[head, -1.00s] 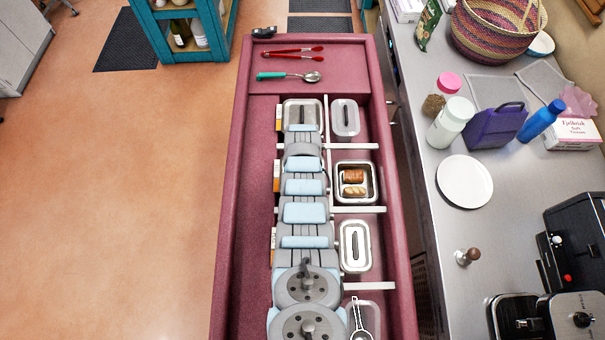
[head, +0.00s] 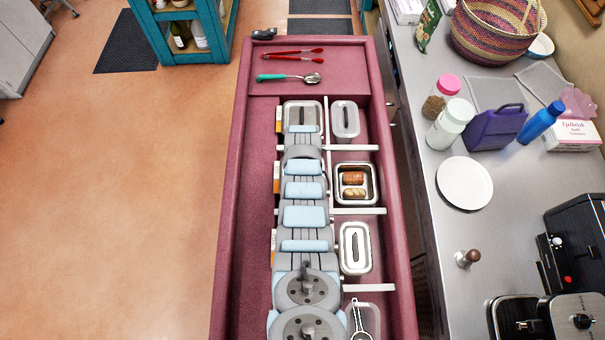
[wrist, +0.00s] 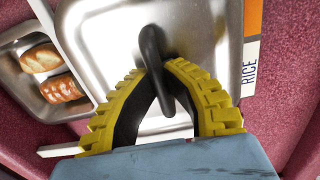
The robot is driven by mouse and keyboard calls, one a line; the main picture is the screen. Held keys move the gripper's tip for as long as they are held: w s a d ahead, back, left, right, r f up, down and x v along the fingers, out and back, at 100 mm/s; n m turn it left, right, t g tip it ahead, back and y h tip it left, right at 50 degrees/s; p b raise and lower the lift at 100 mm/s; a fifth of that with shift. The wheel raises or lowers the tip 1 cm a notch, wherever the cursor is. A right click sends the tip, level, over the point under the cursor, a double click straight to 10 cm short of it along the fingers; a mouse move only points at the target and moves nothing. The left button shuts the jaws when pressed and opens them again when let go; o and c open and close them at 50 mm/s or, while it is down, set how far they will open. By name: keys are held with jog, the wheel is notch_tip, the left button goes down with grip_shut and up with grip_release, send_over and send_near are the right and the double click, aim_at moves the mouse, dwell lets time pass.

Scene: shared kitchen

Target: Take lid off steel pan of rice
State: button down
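The steel pan of rice (wrist: 105,25) shows in the wrist view with its flat steel lid (wrist: 205,25) on it. A label with the word RICE (wrist: 249,73) is beside it on the right. The lid has a dark upright handle (wrist: 152,45). My gripper (wrist: 161,68) has its yellow-and-black fingers on both sides of this handle, tips together against it. The fingers look closed on the handle. The lid appears to rest flat on the pan; any small gap is hidden. In the head view my arm covers this pan and the gripper.
An open pan of bread rolls (head: 373,170) stands beside it, right in the head view. Other lidded pans (head: 355,270) sit in the red counter (head: 225,250) between white dividers (head: 358,211). Red tongs (head: 292,52) and a green-handled spoon (head: 285,76) lie at the far end.

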jog(key=shift+r, duration=1.35)
jog(key=shift+s+r, duration=1)
jog(key=shift+r, duration=0.05)
jog(key=shift+s+r+b, duration=0.3)
jog(key=shift+s+r, duration=0.1)
jog(key=shift+r, duration=0.2)
jog(key=s+r+p, duration=0.6)
jog(key=s+p, duration=0.1)
jog(key=s, duration=0.4)
jog(key=shift+r, duration=0.25)
jog(key=shift+s+a, duration=0.1)
jog(key=shift+s, duration=0.05)
